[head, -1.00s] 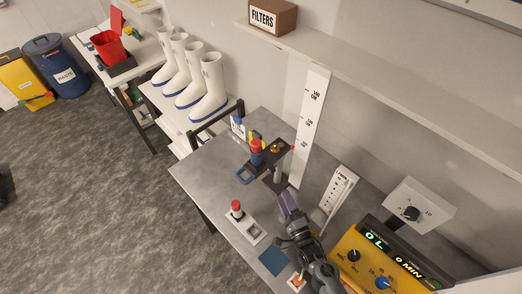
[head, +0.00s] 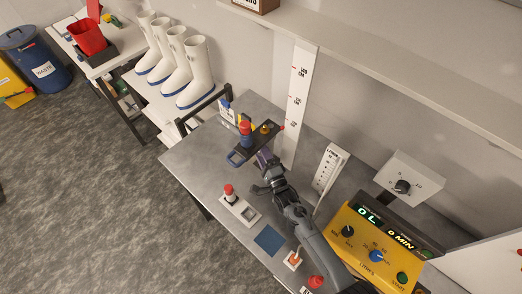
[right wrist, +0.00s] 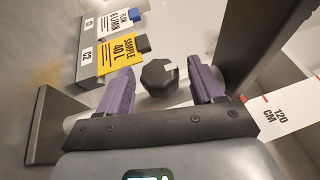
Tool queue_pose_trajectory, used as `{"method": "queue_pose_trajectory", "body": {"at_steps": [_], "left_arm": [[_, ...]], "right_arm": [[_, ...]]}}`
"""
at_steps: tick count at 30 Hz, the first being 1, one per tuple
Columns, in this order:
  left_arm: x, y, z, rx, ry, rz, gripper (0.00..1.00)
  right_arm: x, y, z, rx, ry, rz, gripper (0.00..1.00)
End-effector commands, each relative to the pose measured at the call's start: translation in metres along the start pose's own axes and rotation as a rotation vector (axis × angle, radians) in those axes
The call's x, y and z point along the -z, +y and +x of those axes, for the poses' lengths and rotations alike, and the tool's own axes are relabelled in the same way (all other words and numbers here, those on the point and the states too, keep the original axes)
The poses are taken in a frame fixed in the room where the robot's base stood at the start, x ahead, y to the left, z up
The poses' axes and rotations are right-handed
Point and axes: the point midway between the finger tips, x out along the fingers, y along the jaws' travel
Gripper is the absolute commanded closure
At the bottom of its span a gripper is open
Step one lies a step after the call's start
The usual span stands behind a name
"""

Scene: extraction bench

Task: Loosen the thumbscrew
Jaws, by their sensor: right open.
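The thumbscrew appears to be a dark faceted knob (right wrist: 159,77) in the middle of the right wrist view, between and beyond my fingertips. My right gripper (right wrist: 161,80) is open, with one purple finger on each side of the knob; contact cannot be made out. In the head view my right gripper (head: 265,160) is just below a dark bracket (head: 249,147) on the bench, hiding the knob and most of the bracket's post. My left gripper is not in view.
A tall white centimetre scale (head: 296,100) stands right behind the bracket. A red-knobbed plunger (head: 229,190), a blue pad (head: 269,239) and a yellow control box (head: 375,240) are on the bench (head: 195,160).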

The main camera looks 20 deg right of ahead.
Motion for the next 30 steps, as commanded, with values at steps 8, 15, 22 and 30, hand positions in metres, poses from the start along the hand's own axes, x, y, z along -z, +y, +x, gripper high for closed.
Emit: {"method": "queue_pose_trajectory", "body": {"at_steps": [8,15,22,30], "left_arm": [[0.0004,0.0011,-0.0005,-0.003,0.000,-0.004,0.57],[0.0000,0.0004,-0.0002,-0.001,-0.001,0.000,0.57],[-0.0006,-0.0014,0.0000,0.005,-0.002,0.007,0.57],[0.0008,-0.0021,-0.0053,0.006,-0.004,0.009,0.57]], "right_arm": [[0.0001,-0.0002,0.0107,0.000,0.000,-0.001,0.34],[0.0002,-0.0002,0.0105,0.000,0.000,-0.001,0.40],[0.0002,-0.0002,0.0104,0.000,0.000,-0.001,0.75],[0.0000,-0.0025,0.0107,-0.015,0.000,-0.007,0.84]]}}
